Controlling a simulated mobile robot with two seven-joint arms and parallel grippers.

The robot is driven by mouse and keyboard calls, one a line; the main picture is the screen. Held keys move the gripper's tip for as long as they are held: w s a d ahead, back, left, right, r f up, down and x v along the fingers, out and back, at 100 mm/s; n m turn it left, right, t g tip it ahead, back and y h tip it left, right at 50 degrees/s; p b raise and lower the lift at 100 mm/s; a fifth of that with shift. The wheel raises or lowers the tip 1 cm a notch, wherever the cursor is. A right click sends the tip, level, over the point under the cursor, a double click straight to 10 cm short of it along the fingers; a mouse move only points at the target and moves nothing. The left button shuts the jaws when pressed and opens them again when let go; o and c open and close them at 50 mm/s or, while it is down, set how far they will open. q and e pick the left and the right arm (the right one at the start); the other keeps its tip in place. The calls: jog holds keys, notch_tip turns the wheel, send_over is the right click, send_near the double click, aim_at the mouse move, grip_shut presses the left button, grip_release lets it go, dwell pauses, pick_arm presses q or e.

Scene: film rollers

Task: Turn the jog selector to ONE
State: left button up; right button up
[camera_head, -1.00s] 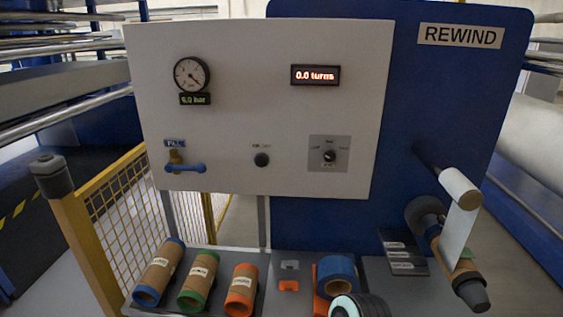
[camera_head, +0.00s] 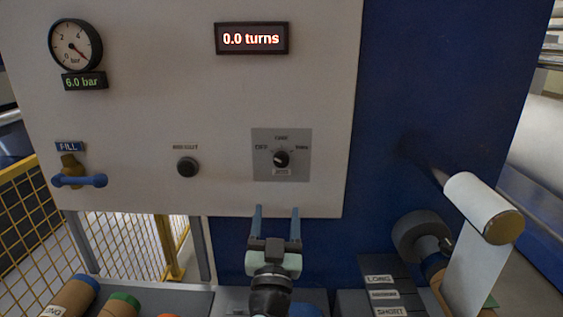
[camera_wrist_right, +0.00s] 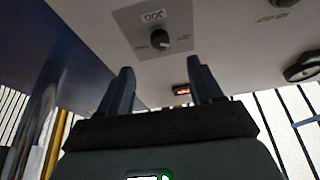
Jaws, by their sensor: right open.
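The jog selector (camera_head: 281,158) is a small black knob on a grey square plate, low on the right side of the white panel. Its plate has a label on the left, above, on the right and below; the left one seems to read OFF. The white pointer mark is angled toward the upper left. My right gripper (camera_head: 277,212) is open and empty, just below the plate with its fingers pointing up. In the right wrist view the selector (camera_wrist_right: 160,40) appears beyond the open fingers (camera_wrist_right: 160,90), apart from them. My left gripper is not in view.
A black push button (camera_head: 187,167), a blue-handled FILL valve (camera_head: 80,180) and a gauge (camera_head: 75,45) are on the panel to the left. The display (camera_head: 251,38) reads 0.0 turns. A white roller (camera_head: 484,208) juts out at right. Cores (camera_head: 70,298) lie below.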

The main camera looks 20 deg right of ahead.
aim_at(281, 165)
jog(key=p+x, duration=0.3)
jog(key=x, duration=1)
jog(key=shift+d+r, duration=0.1)
jog(key=shift+r, duration=0.15)
jog(key=c, duration=1.1)
